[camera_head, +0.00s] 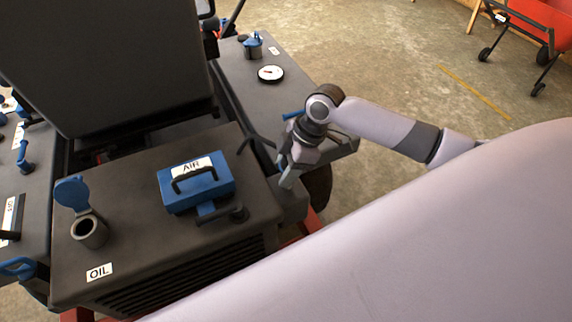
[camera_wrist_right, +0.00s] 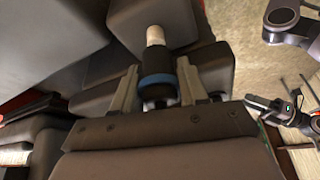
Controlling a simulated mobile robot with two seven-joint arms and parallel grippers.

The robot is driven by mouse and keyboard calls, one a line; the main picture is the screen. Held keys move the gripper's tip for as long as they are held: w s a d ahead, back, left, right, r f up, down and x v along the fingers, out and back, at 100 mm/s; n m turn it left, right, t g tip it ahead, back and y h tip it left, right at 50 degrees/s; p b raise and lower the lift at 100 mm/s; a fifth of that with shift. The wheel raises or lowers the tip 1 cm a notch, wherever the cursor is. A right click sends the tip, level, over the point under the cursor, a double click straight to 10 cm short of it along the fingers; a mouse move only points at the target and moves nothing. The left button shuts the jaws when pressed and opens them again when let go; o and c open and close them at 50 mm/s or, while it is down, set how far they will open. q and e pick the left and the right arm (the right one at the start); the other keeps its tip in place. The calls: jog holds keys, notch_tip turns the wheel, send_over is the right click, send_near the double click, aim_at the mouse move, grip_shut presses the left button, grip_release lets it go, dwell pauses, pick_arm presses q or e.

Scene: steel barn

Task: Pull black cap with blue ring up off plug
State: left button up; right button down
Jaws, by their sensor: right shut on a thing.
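In the right wrist view a black cap with a blue ring (camera_wrist_right: 157,79) sits between the two pale fingers of my right gripper (camera_wrist_right: 157,88). The gripper is shut on it. A pale plug (camera_wrist_right: 155,35) stands out of the cap's far end, in front of a dark block. I cannot tell how much of the plug is inside the cap. In the head view my right gripper (camera_head: 287,180) points down at the right edge of the dark machine; the cap is hidden there. My left gripper is not in view.
The machine top carries a blue AIR box (camera_head: 205,186), a grey OIL filler with a raised blue lid (camera_head: 88,232) and a white round gauge (camera_head: 270,73). A black raised panel (camera_head: 105,60) stands behind. A red cart (camera_head: 535,18) is far off; the concrete floor between is open.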

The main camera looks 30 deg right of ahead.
jog(key=shift+w+a+r, duration=0.15)
jog(key=shift+a+r, duration=0.05)
jog(key=shift+r, duration=0.1)
jog(key=c, duration=0.8)
grip_release()
jog(key=v, duration=0.6)
jog(key=shift+d+r+p, duration=0.1)
jog(key=shift+d+p, duration=0.05)
jog(key=shift+p, duration=0.15)
jog(key=shift+d+r, duration=0.15)
jog(key=shift+r, duration=0.3)
jog(key=shift+s+f, duration=0.1)
jog(key=shift+s, duration=0.15)
